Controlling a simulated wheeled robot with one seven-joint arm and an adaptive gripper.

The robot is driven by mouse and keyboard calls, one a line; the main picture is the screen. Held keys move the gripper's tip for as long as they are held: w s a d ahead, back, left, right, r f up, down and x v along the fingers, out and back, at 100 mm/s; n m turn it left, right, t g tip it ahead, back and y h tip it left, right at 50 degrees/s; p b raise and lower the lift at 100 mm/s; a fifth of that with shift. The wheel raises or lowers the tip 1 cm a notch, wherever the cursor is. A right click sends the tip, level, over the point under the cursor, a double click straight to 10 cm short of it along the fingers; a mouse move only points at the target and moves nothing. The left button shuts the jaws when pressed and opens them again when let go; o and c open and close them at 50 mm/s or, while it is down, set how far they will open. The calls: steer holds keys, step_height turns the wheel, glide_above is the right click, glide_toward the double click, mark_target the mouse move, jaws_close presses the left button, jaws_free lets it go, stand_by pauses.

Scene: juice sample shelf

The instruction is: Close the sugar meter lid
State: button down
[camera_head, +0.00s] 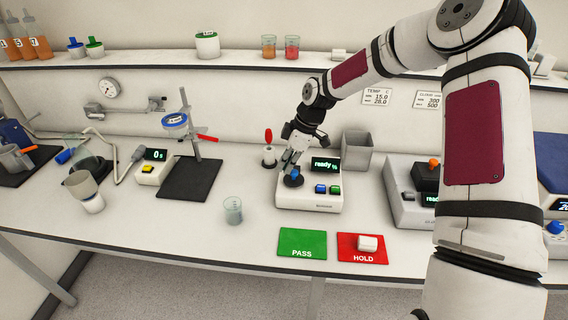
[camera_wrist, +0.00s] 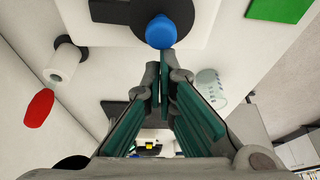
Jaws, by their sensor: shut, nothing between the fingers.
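The sugar meter (camera_head: 310,196) is a white box with a green "ready %" display and blue and green buttons, standing mid-table. On its left top is a dark round part with a blue knob (camera_head: 295,174), which I take as the lid; I cannot tell whether it lies fully flat. In the wrist view the blue knob (camera_wrist: 160,32) shows just beyond my fingertips, with the dark lid (camera_wrist: 177,13) behind it. My gripper (camera_head: 290,161) is shut and empty, its tips (camera_wrist: 165,58) close to the knob; contact is unclear.
A grey bin (camera_head: 358,151) is behind right, another instrument (camera_head: 407,207) to the right. A glass beaker (camera_head: 233,211) and green PASS mat (camera_head: 302,243) are in front.

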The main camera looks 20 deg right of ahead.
stand_by(0.6)
steer(key=w+a, duration=0.1)
steer(key=a, duration=0.3)
step_height(320, 180, up, 16)
steer(key=m+h+b, duration=0.2)
steer(key=m+h, duration=0.1)
glide_above(284, 179)
steer(key=s, duration=0.8)
steer(key=s+r+m+t, duration=0.1)
steer(key=s+r+m, duration=0.2)
steer(key=s, duration=0.5)
steer(key=s+r+m+t, duration=0.1)
steer(key=s+r+m, duration=0.2)
steer(key=s, duration=0.5)
steer(key=s+r+m+t, duration=0.2)
steer(key=s+m, duration=0.3)
steer(key=s, duration=0.3)
steer(key=shift+s+d+r+h, duration=0.35)
steer(key=shift+s+r+h, duration=0.05)
